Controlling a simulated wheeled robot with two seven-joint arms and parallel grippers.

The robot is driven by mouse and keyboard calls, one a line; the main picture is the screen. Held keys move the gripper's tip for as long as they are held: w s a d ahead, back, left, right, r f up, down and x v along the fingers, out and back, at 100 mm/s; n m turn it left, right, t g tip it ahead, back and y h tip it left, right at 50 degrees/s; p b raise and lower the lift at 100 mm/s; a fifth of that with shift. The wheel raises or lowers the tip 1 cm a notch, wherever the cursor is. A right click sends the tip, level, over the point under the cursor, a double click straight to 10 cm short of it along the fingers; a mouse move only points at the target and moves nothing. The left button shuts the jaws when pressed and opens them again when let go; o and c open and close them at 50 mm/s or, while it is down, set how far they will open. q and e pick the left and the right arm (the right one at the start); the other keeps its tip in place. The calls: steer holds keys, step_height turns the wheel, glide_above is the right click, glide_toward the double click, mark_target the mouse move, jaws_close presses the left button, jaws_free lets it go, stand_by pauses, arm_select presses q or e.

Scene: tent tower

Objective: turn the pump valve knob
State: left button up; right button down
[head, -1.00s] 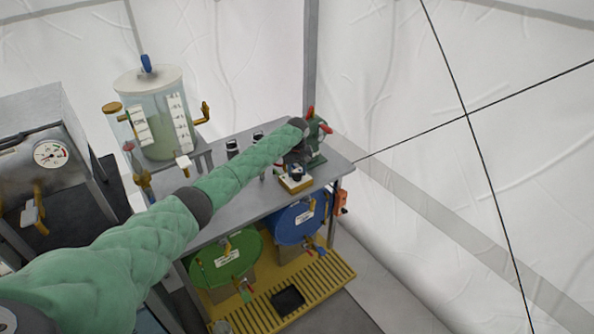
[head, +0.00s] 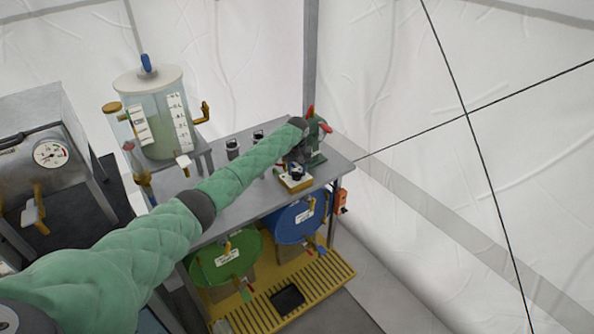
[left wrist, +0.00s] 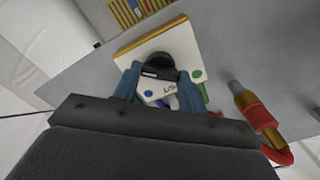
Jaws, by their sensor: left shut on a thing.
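The valve knob (left wrist: 157,60) is black and round and stands on a white and yellow box in the left wrist view. In the head view the box (head: 293,186) sits near the front right edge of the grey bench, with the dark knob on top. My left gripper (left wrist: 159,78) has its blue fingers on both sides of the knob and is shut on it. In the head view the gripper (head: 297,166) reaches down over the box and partly hides the knob. My right gripper is in neither view.
A green pump with red handles (head: 318,139) stands just behind the box. A brass and red fitting (left wrist: 254,110) is close to the gripper's right. A clear tank (head: 160,120) stands at the left, and green (head: 215,268) and blue (head: 290,227) drums are below the bench.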

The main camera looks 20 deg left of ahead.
arm_select(q)
steer(key=o, duration=1)
steer(key=shift+r, duration=0.5)
steer(key=shift+r+b, duration=1.25)
steer(key=shift+r, duration=2.15)
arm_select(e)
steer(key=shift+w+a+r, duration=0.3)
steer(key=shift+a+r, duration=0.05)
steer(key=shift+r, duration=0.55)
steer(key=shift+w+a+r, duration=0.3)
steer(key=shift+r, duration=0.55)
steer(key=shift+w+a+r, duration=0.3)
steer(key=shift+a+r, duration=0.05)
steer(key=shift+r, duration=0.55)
